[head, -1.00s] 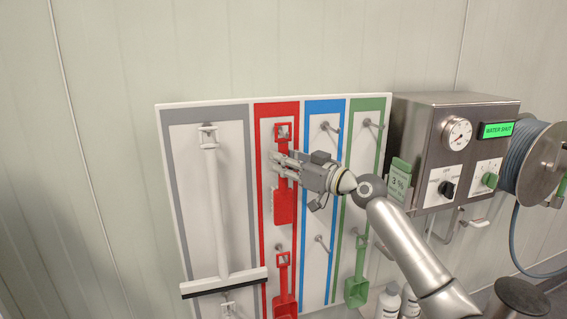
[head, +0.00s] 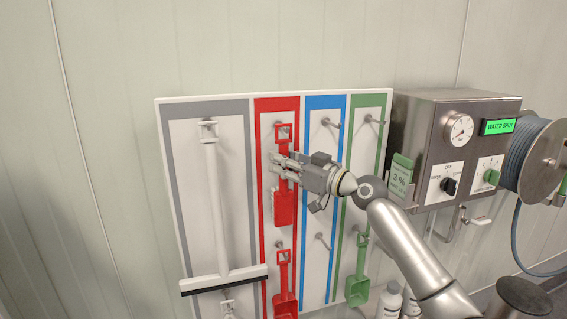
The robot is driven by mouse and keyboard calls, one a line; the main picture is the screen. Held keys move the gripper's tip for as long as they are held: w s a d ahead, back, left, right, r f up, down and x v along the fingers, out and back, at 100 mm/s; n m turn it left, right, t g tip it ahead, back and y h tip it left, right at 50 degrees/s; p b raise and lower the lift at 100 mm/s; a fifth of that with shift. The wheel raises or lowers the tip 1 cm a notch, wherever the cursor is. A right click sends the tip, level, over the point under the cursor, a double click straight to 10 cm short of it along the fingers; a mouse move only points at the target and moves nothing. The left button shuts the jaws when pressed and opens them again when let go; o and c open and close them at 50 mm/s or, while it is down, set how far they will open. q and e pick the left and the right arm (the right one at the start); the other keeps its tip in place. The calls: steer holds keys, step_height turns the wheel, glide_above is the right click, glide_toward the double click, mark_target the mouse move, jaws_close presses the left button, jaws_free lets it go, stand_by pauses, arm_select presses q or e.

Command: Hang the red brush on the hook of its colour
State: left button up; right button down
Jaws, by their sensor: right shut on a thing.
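The red brush (head: 283,207) is upright in front of the red-framed panel of the wall board, bristles facing left. Its square loop at the top surrounds the upper hook (head: 284,133) of the red panel in the picture; I cannot tell whether its weight rests there. My right gripper (head: 275,168) comes in from the right and is shut on the handle of the red brush, covering its middle. My left gripper is not in view.
A red scoop (head: 285,300) hangs below the brush. A white squeegee (head: 222,220) hangs at left, a green scoop (head: 358,285) at right. The blue panel's hooks (head: 330,123) are bare. A steel control box (head: 450,110) and hose reel (head: 540,160) stand right of the board.

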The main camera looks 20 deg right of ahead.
steer(key=c, duration=1.2)
jaws_free()
steer(key=shift+f, duration=0.15)
steer(key=v, duration=1.2)
